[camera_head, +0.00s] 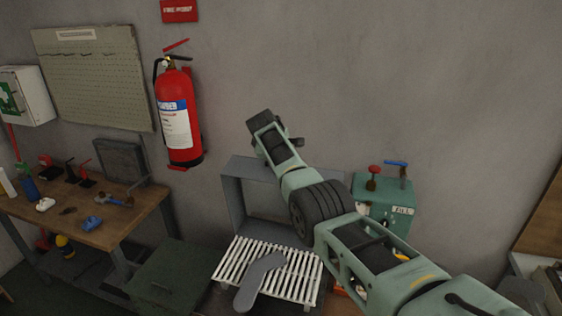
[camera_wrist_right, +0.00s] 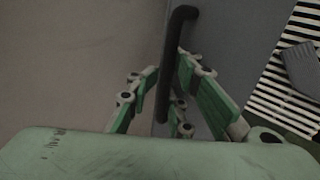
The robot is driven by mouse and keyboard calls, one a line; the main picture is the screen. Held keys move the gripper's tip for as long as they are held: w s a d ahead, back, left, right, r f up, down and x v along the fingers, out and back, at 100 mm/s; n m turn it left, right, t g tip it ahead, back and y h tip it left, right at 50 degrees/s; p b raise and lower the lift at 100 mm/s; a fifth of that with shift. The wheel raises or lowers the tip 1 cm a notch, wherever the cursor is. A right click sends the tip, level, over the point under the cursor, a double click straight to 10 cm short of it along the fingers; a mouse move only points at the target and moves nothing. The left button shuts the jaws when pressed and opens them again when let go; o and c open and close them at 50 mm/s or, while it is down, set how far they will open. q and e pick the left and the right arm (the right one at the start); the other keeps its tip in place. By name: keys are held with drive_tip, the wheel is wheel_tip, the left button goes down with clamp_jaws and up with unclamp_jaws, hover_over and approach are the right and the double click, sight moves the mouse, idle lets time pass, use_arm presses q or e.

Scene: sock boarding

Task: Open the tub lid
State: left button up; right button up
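A grey rimmed panel (camera_head: 232,190) stands upright behind the slatted rack. It looks like a raised tub lid, though my arm covers part of it. In the right wrist view the grey panel (camera_wrist_right: 235,50) shows beside a black bar handle (camera_wrist_right: 178,40). My right gripper (camera_wrist_right: 169,72) has its fingers close on both sides of this bar and seems shut on it. In the head view my right arm reaches across from the lower right, and its fingertips are hidden or unclear. My left gripper is not in view.
A white slatted rack (camera_head: 295,280) holds a grey sock-shaped piece (camera_head: 258,283). A dark green box (camera_head: 175,268) with a flat top stands left of it. A green unit (camera_head: 372,208) is at right.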

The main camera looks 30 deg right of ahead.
drive_tip(key=shift+s+a+r, duration=0.15)
drive_tip(key=shift+f, duration=0.35)
drive_tip(key=shift+s, duration=0.1)
drive_tip(key=v, duration=1.2)
drive_tip(key=shift+r, duration=0.25)
drive_tip(key=shift+c, duration=0.2)
